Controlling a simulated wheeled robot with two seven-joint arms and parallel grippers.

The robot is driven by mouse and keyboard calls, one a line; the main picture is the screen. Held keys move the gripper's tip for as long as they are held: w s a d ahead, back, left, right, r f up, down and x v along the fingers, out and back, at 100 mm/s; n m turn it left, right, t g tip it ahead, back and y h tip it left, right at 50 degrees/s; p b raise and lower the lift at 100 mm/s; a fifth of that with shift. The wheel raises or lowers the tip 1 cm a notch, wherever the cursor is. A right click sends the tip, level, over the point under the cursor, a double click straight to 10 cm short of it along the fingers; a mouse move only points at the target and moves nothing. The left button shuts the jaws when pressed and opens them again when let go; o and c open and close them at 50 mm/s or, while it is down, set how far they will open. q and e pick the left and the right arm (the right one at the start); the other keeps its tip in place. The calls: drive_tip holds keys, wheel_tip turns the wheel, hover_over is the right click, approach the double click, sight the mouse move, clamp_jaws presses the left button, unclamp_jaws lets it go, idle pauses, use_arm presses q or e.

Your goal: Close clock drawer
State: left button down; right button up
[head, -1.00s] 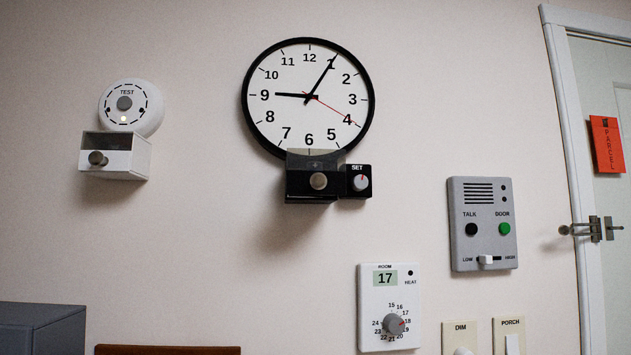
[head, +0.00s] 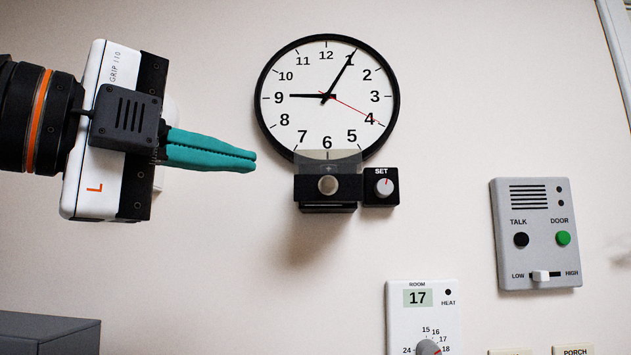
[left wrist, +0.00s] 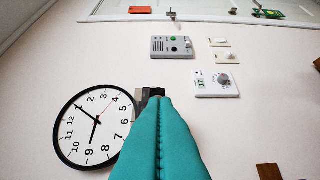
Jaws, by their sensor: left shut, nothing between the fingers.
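The round wall clock (head: 327,98) has a black rim and a white face. The clock drawer (head: 345,188) is a small black box under it, with a round grey knob (head: 328,185) on its front and a see-through part over the clock's lower edge. How far the drawer stands out is hard to tell. My left gripper (head: 254,161) has its teal fingers shut and empty, pointing right, to the left of the drawer and apart from it in the picture. In the left wrist view the fingers (left wrist: 163,100) cover most of the drawer; the clock (left wrist: 93,127) shows beside them. My right gripper is not in view.
A black SET dial box (head: 381,187) sits right beside the drawer. A grey intercom panel (head: 536,233) and a white thermostat (head: 422,310) are lower right. A grey box (head: 48,333) is at the lower left. The wall below the drawer is bare.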

sight(310, 186)
use_arm(q)
drive_tip(key=shift+w+a+p+x, duration=0.35)
drive_tip(key=shift+p+x, duration=0.25)
drive_tip(key=shift+x, duration=1.5)
drive_tip(key=shift+w+a+p+x, duration=0.35)
drive_tip(key=shift+p+x, duration=0.2)
drive_tip(key=shift+x, duration=1.55)
drive_tip(key=shift+w+a+p+x, duration=0.35)
drive_tip(key=shift+p+x, duration=0.25)
drive_tip(key=shift+x, duration=1.5)
drive_tip(key=shift+r, duration=0.1)
drive_tip(key=w+p, duration=0.6)
drive_tip(key=shift+w+r, duration=0.2)
drive_tip(key=shift+w, duration=0.05)
drive_tip(key=shift+w+f, duration=0.1)
drive_tip(key=shift+w, duration=0.15)
drive_tip(key=shift+s, duration=0.15)
drive_tip(key=shift+f, duration=0.1)
